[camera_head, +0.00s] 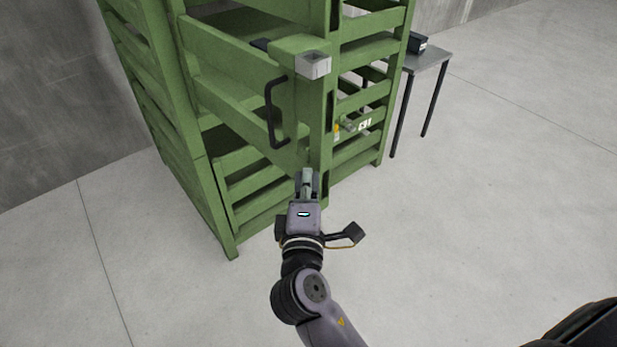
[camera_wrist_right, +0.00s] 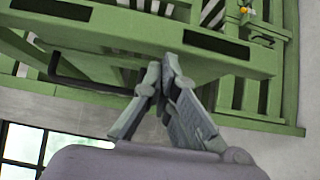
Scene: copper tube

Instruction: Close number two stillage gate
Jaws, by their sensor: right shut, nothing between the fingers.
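The green stillage (camera_head: 215,185) stands in the upper middle of the head view. One green gate panel (camera_head: 232,98) with a black bar handle (camera_head: 270,112) and a grey block (camera_head: 313,66) at its top corner faces me. It seems to stand out at an angle, but how far I cannot tell. No gate number is readable. My right gripper (camera_head: 307,180) is shut and empty, just below the panel's near end. In the right wrist view its fingertips (camera_wrist_right: 164,75) are in front of the green frame (camera_wrist_right: 130,35), with the black handle (camera_wrist_right: 85,85) to the left. Contact is unclear. My left gripper is out of view.
A small grey table (camera_head: 426,62) with a dark box (camera_head: 418,43) stands behind the stillage on the right. A small white label (camera_head: 365,125) shows inside the stillage. The pale floor (camera_head: 480,220) is clear to the right and in front.

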